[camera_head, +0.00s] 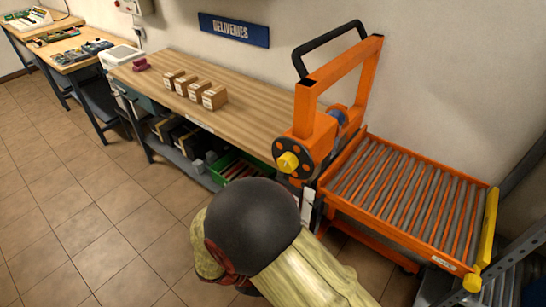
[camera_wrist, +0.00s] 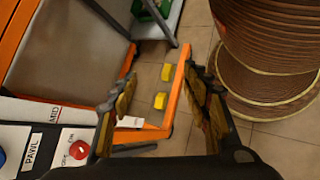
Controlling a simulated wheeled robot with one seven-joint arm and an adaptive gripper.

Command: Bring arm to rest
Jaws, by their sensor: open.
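My gripper (camera_wrist: 162,75) is in the wrist view, with its two dark, yellow-padded fingers spread apart. Nothing is held between the fingers. Past them I see tiled floor and an orange frame bar with two yellow blocks beside it. In the head view my arm (camera_head: 252,218) is folded low at the bottom centre, with a dark round joint and pale yellow links, in front of the orange lifting frame. The gripper itself is hidden in that view.
An orange roller conveyor (camera_head: 405,195) stands right of the wooden bench (camera_head: 250,95), which bears several small boxes. In the wrist view, a brown ribbed reel (camera_wrist: 265,40) is close on the right, and a panel with a red knob (camera_wrist: 79,150) is lower left. Floor is clear at left.

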